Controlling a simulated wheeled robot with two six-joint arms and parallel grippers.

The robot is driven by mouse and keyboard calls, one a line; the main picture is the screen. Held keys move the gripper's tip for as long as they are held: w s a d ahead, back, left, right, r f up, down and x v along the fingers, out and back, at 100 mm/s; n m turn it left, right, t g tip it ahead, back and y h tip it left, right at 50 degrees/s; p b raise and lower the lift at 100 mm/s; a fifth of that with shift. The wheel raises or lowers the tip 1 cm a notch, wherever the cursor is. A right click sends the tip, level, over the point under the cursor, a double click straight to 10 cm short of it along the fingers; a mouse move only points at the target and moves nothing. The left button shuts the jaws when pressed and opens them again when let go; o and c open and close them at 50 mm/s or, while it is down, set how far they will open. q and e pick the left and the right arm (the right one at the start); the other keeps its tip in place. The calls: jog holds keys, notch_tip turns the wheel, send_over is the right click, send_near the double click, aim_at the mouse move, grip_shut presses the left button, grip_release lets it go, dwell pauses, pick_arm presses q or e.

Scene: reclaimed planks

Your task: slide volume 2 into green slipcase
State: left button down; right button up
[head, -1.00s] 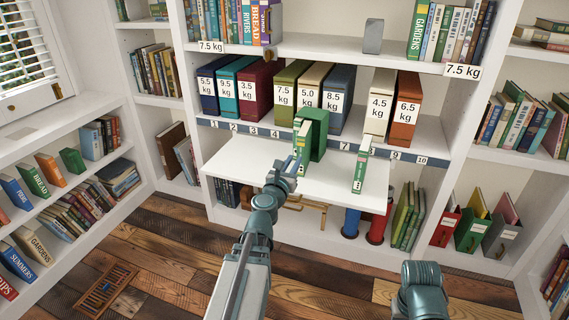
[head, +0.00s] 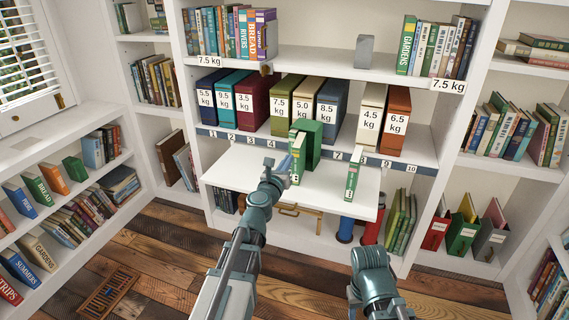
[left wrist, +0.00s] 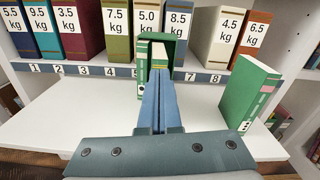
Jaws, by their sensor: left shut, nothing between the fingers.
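The green slipcase (head: 314,137) stands on the white pull-out board, its open side toward me. In the left wrist view the slipcase (left wrist: 160,38) holds a green-and-white volume (left wrist: 142,72) at its left, sticking out a little; it also shows in the head view (head: 297,158). Another pale spine shows inside, partly hidden behind my fingers. I cannot read which is volume 2. My left gripper (head: 287,164) is shut and empty, its blue fingers (left wrist: 160,85) pointing at the slipcase opening. Another green volume (left wrist: 247,95) stands upright apart, to the right. My right gripper is out of view.
The white board (head: 240,170) is bare to the left of the slipcase and between it and the right-hand volume. Weight-labelled boxes stand on the numbered shelf (head: 262,143) behind. Bookshelves line both sides; a grey block (head: 364,51) sits above.

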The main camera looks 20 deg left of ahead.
pick_arm(q)
send_near(301, 139)
jog(key=shift+w+f, duration=0.1)
jog(key=shift+w, duration=0.15)
jog(key=shift+w+d, duration=0.1)
jog(key=shift+w, duration=4.5)
dwell(0.7)
jog(key=shift+s, duration=0.15)
jog(key=shift+s, duration=1.45)
